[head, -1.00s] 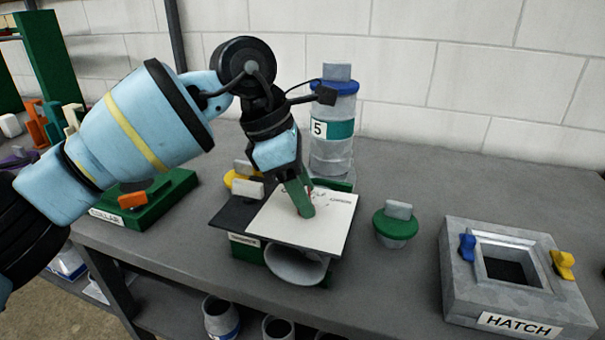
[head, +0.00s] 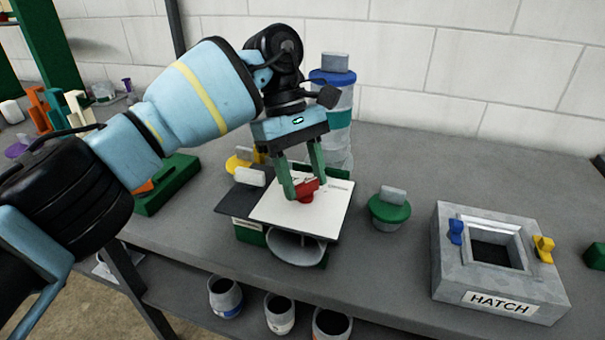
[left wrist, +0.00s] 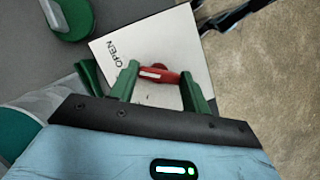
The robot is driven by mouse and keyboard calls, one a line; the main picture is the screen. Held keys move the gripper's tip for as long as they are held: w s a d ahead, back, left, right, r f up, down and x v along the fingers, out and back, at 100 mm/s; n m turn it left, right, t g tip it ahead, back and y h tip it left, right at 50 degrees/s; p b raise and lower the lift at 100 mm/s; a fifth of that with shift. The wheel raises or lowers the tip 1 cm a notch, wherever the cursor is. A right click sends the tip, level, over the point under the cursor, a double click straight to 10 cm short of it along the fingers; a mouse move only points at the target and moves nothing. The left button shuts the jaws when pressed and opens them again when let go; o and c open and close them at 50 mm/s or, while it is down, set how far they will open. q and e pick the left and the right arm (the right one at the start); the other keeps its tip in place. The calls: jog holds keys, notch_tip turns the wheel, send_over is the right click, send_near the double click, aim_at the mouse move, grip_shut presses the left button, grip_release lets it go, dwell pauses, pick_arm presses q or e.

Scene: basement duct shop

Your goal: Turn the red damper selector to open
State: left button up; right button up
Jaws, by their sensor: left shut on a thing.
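The red damper selector (head: 306,191) stands on a white plate (head: 278,212) on top of the damper unit. My left gripper (head: 304,187) comes down over it from above, its two green fingers shut on the selector's ends. In the left wrist view the red selector (left wrist: 158,74) lies between the fingertips (left wrist: 160,84), with a pale mark along its handle. The word OPEN (left wrist: 117,54) shows on the plate to the left of the selector. Where the selector's mark points is hard to tell. My right gripper is not in view.
A grey HATCH box (head: 450,270) with blue and yellow latches stands at the right. A green-rimmed plug (head: 389,208) is between it and the plate. A duct canister (head: 334,110) stands behind. Several pots (head: 280,312) sit on the lower shelf.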

pick_arm(q)
jog(key=shift+m+y, duration=0.4)
jog(key=shift+m, duration=0.7)
jog(key=shift+c, duration=0.2)
jog(key=shift+o, duration=0.2)
jog(key=shift+c, duration=0.2)
jog(key=o, duration=0.8)
jog(key=shift+w, duration=0.1)
jog(key=shift+o, duration=1)
